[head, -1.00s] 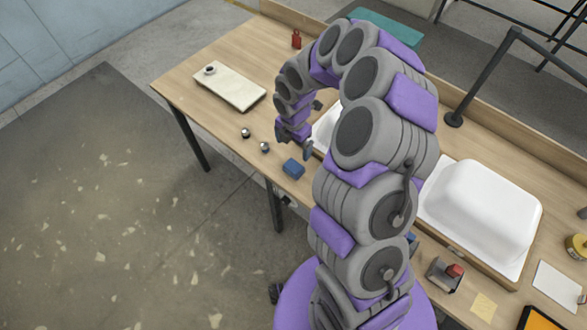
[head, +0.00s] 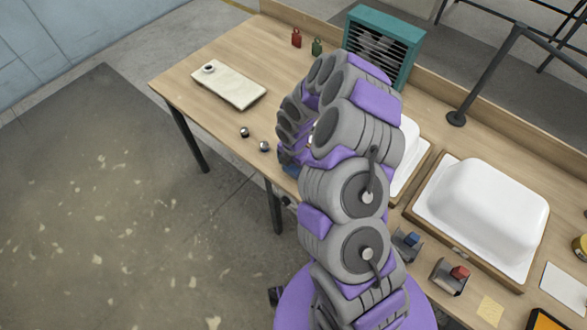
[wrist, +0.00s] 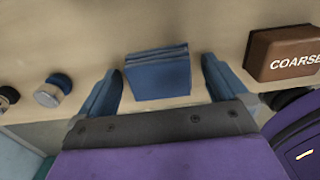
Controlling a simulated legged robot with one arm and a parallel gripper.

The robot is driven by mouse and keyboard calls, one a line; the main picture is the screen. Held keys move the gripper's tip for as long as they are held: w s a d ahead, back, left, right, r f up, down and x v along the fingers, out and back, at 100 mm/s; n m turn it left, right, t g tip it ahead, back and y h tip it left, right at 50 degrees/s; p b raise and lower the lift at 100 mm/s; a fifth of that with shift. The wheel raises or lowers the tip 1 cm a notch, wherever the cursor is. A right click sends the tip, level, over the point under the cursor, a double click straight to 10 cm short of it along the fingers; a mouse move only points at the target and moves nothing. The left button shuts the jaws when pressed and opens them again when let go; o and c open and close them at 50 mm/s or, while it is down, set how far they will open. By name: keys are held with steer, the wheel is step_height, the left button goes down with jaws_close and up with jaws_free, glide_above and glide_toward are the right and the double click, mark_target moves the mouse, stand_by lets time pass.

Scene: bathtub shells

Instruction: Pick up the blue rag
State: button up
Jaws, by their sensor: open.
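The blue rag (wrist: 157,72) is a folded, layered block of cloth on the wooden bench top in the wrist view. My gripper (wrist: 162,66) is open, with one finger to the left of the rag and one to the right. Gaps show between the rag and both fingers, wider on the right. In the head view my arm covers most of the rag, leaving only a blue sliver (head: 290,170) near the bench's front edge. The fingers are not clear in that view.
A brown block marked COARSE (wrist: 285,52) lies just right of my right finger. Two small metal knobs (head: 264,146) lie near the front edge. A pale board (head: 229,86), teal vented box (head: 384,40) and white tub shell (head: 482,215) are farther off.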

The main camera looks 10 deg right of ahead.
mark_target(294, 167)
steer(key=shift+f, duration=0.15)
steer(key=c, duration=1.1)
steer(key=shift+r, duration=0.55)
steer(key=r, duration=0.1)
steer(key=r+p, duration=0.1)
steer(key=shift+s+r, duration=0.25)
steer(key=shift+r, duration=0.1)
steer(key=s+r, duration=0.1)
steer(key=s, duration=1.4)
steer(key=shift+s+p, duration=0.2)
steer(key=shift+p, duration=0.25)
steer(key=shift+r, duration=0.1)
